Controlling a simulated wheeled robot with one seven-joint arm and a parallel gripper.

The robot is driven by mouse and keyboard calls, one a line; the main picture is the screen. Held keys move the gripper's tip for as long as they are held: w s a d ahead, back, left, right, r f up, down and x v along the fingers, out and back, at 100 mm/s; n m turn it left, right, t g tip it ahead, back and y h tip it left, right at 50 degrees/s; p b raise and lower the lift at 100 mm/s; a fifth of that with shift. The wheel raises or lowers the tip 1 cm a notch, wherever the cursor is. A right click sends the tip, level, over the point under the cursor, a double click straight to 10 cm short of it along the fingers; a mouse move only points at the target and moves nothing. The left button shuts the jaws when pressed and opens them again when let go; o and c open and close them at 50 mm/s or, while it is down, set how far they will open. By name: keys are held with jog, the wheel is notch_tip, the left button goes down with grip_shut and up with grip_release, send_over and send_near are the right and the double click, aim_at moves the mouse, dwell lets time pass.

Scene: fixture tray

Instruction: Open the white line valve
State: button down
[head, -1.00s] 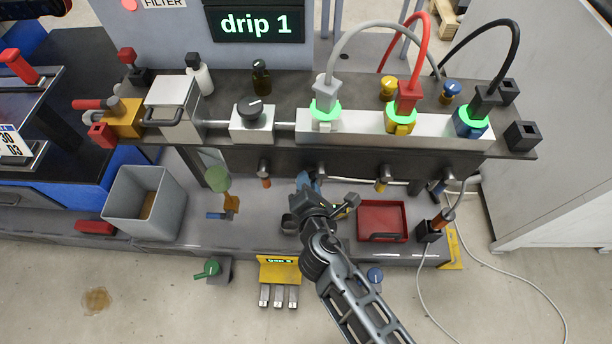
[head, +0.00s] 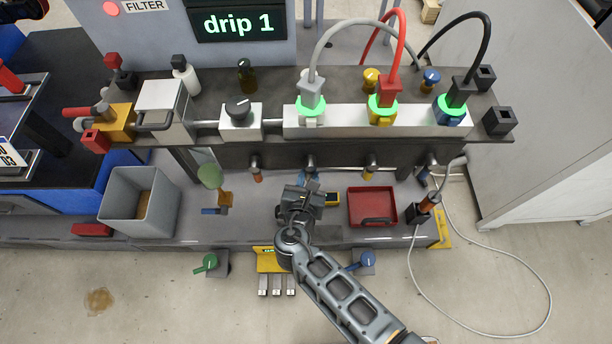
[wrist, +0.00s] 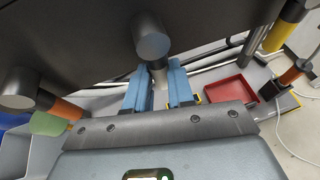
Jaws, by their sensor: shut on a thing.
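In the head view my gripper (head: 307,182) is under the bench's front edge, below the pipe end (head: 310,163) in line with the white coupling (head: 311,108). The stem's lower part and the valve's exact turn are hidden by the fingers and wrist. The display (head: 238,24) reads "drip 1".
Neighbouring valves with orange (head: 258,177) and yellow (head: 368,175) ends hang on either side. A red tray (head: 372,191) lies on the lower shelf at right, a grey bin (head: 112,212) at left. A loose cable (head: 548,310) curls over the floor at right.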

jog(key=shift+d, duration=0.1)
dwell(0.5)
jog(key=c, duration=1)
grip_release()
jog(key=shift+o, duration=0.2)
jog(key=v, duration=0.7)
jog(key=shift+s+p, duration=0.35)
jog(key=shift+p, duration=0.05)
